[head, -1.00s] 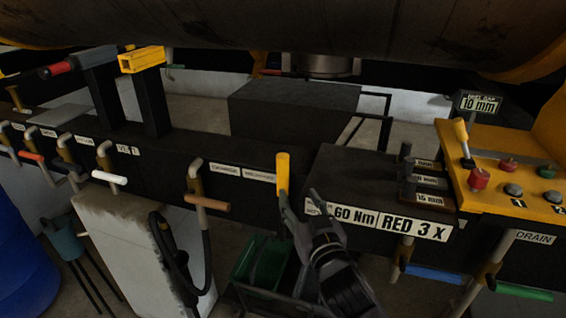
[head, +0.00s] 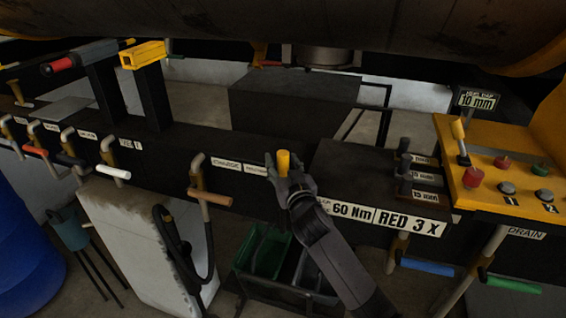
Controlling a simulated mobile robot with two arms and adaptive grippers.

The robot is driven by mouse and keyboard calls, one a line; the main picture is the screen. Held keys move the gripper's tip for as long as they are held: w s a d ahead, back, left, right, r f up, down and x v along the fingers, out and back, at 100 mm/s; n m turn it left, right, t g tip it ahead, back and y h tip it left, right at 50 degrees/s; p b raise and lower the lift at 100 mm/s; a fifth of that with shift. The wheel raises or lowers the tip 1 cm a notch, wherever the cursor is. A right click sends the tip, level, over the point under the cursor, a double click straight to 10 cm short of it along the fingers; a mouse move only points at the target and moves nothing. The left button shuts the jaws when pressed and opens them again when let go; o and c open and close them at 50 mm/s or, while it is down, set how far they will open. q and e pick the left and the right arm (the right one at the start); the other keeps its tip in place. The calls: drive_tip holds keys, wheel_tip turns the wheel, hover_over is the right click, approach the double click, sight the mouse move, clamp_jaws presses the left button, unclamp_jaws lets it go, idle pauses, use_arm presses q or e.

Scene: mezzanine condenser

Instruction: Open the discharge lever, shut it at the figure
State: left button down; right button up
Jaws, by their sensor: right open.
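A yellow upright handle (head: 283,161) stands at the front edge of the dark bench. My right gripper (head: 284,169) is open, with its fingers around or just beside the handle; I cannot tell whether they touch it. The gripper hides the handle's lower part. To the left, a tan-handled lever (head: 210,196) sticks out from the bench front. Two small labels (head: 240,166) lie between them; their wording is too blurred to read surely, so I cannot tell which lever is the discharge one. My left gripper is not in view.
Signs read "60 Nm" and "RED 3 X" (head: 411,222), and "10 mm" (head: 478,100). A yellow panel (head: 500,170) with knobs is at right. Blue (head: 427,266) and green (head: 514,284) handles sit below. A green bin (head: 263,251) and black hose (head: 180,250) are under the bench.

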clamp_jaws()
idle(0.6)
